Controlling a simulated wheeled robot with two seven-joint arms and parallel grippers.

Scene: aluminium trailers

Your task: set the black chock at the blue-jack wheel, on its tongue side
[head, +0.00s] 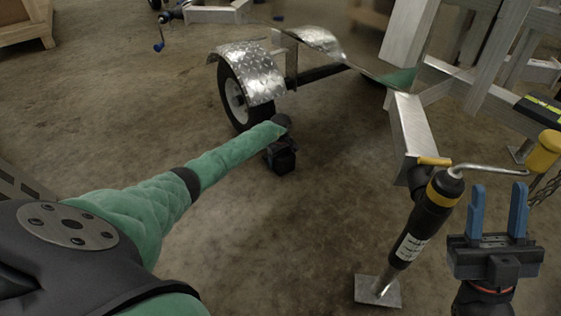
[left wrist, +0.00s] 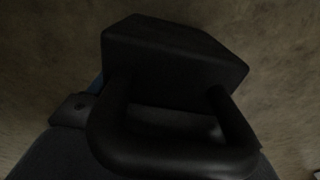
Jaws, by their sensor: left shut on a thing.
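A black chock (left wrist: 175,50), a dark block with a bar handle, fills much of the left wrist view. My left gripper (head: 281,158) is shut on it, low over the floor in front of a wheel (head: 235,97) under a diamond-plate fender. In the head view the hand and chock merge into one dark shape, so contact with floor or tyre cannot be told. My right gripper (head: 497,212), with blue fingers, is open and empty at the lower right.
A yellow-banded black jack (head: 425,220) stands on a foot plate beside my right gripper, under an aluminium beam (head: 413,125). More trailer frames fill the upper right. A wooden crate (head: 25,22) is at the top left. The floor left of the wheel is clear.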

